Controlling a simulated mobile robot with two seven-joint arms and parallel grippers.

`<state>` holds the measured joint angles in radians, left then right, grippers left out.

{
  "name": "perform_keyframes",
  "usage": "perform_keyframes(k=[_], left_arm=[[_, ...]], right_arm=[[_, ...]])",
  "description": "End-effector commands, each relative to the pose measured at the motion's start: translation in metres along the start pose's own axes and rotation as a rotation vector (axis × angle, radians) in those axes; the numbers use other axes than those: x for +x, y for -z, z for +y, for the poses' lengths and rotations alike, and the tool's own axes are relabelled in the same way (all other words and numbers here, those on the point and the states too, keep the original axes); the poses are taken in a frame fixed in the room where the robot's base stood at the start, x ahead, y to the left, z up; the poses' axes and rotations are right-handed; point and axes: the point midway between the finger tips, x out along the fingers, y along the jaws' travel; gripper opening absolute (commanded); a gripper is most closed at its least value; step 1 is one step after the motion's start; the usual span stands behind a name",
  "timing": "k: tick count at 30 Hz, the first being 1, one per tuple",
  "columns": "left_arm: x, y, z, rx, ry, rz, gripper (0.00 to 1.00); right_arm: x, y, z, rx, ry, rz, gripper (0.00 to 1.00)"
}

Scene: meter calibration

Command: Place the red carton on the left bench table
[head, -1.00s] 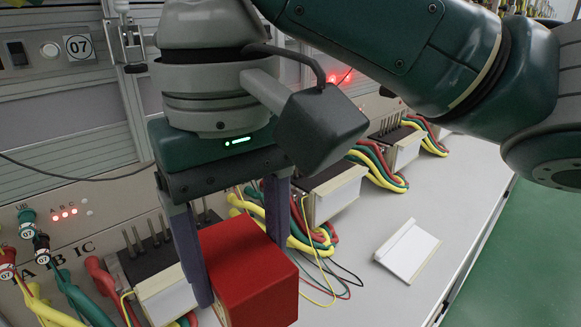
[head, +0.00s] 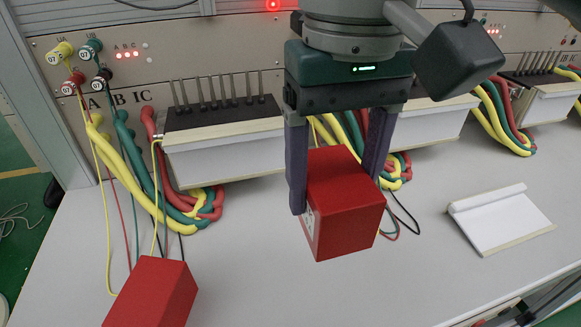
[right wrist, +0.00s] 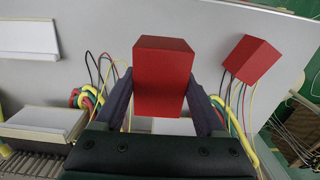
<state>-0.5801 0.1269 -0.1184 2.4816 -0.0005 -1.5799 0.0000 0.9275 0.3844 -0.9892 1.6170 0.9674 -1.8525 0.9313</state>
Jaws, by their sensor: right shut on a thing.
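My right gripper (head: 340,165) comes down from the top in the head view and is shut on a red carton (head: 350,210). The carton sits between the two fingers, slightly tilted, over the light grey bench table (head: 250,270). Whether it touches the tabletop is hard to tell. In the right wrist view the same carton (right wrist: 162,80) is between the fingertips. A second red carton (head: 153,293) stands at the front left of the bench and also shows in the right wrist view (right wrist: 250,59). My left gripper is not in view.
A meter (head: 222,135) with yellow, green and red cables (head: 150,195) stands along the back panel, with more meters to the right. A white, folder-like object (head: 500,217) lies at the right. Bare tabletop lies between the two cartons.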

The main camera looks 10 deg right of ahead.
Motion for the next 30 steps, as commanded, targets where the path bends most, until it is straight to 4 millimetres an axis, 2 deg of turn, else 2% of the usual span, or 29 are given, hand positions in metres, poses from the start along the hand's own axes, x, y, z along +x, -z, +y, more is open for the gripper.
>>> perform_keyframes(k=[1,3,6,11,18,22,30], left_arm=[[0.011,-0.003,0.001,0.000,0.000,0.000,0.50],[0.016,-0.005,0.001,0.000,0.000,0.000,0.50],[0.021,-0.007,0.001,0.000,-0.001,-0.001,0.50],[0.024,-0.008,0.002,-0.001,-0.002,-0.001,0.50],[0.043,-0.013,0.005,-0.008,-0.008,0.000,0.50],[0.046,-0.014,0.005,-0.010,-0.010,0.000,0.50],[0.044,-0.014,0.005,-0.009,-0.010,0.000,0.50]], right_arm=[[0.020,-0.001,0.000,0.001,-0.001,-0.004,0.08],[0.036,-0.001,0.000,0.001,-0.001,-0.002,0.08],[0.051,0.000,0.000,0.001,-0.001,-0.001,0.08],[0.063,0.000,0.000,0.000,-0.001,0.000,0.08],[0.107,0.000,0.000,0.001,-0.001,0.000,0.08],[0.116,0.000,0.000,0.000,0.000,0.001,0.08],[0.116,0.000,0.000,0.000,0.000,0.001,0.07]])
